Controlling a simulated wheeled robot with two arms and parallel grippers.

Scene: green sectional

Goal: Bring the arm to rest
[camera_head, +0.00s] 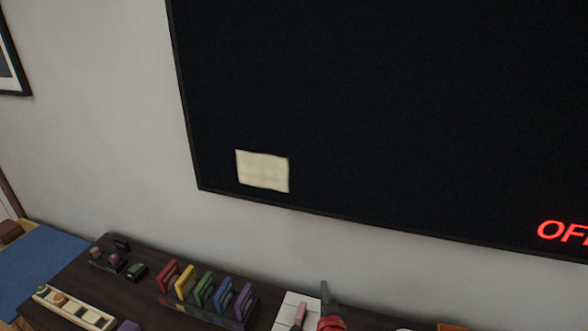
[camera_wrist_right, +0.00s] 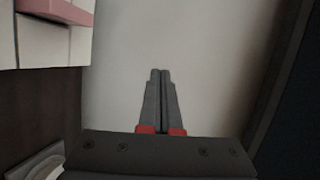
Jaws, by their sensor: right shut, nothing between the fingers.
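My right gripper (camera_head: 326,292) shows at the bottom of the head view, dark grey with red bands, above the back edge of the dark table. In the right wrist view its two fingers (camera_wrist_right: 161,74) lie together, shut, with nothing between them. The pale wall (camera_wrist_right: 205,50) fills the view beyond the fingertips. My left gripper is not in view.
The dark table (camera_head: 75,279) holds a rack of several coloured pieces (camera_head: 205,290) and a white block (camera_head: 285,316) with a pink piece (camera_head: 300,313), close left of my gripper. A large black screen (camera_head: 380,110) hangs above. A blue mat (camera_head: 35,262) lies left.

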